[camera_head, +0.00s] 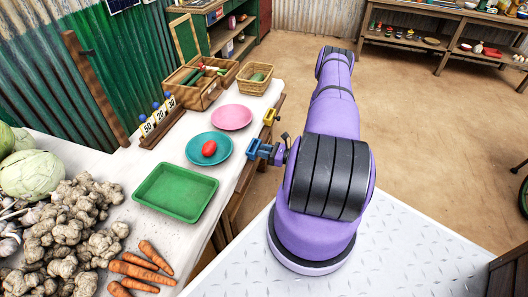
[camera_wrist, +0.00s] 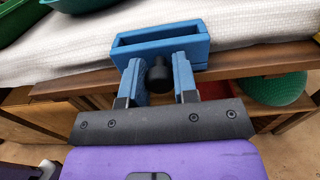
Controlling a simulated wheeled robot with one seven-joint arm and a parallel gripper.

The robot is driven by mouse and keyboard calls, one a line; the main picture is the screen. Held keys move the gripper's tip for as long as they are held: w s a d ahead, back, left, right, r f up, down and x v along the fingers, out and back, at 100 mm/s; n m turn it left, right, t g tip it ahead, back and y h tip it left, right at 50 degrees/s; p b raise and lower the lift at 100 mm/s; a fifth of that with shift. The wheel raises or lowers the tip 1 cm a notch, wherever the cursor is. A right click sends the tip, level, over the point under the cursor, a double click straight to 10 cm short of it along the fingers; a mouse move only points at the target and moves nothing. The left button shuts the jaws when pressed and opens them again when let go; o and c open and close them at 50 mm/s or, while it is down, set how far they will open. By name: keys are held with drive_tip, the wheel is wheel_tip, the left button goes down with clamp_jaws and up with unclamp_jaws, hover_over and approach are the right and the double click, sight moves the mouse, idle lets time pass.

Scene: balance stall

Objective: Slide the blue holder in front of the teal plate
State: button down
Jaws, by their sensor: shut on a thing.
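The blue holder (camera_head: 259,149) is at the table's edge, to the right of the teal plate (camera_head: 194,155) and apart from it. A red tomato (camera_head: 209,148) lies on the plate. My gripper (camera_head: 279,154) reaches in from the right and is shut on the blue holder. In the wrist view the holder (camera_wrist: 160,43) is an open-topped rectangular frame at the table edge. My gripper (camera_wrist: 158,85) has its fingers on the holder's near side, with a black knob (camera_wrist: 158,75) between them.
A yellow holder (camera_head: 270,117) is farther along the same edge, by the pink plate (camera_head: 245,119). A green tray (camera_head: 150,187) lies nearer. The edge strip near the blue holder looks clear.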

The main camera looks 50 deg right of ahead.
drive_tip(key=s+a, duration=0.4)
drive_tip(key=a, duration=0.5)
drive_tip(key=shift+a, duration=0.2)
drive_tip(key=c, duration=0.9)
unclamp_jaws()
drive_tip(key=v, duration=1)
drive_tip(key=shift+s+d+f, duration=0.1)
drive_tip(key=shift+s+d, duration=0.1)
drive_tip(key=shift+s, duration=0.1)
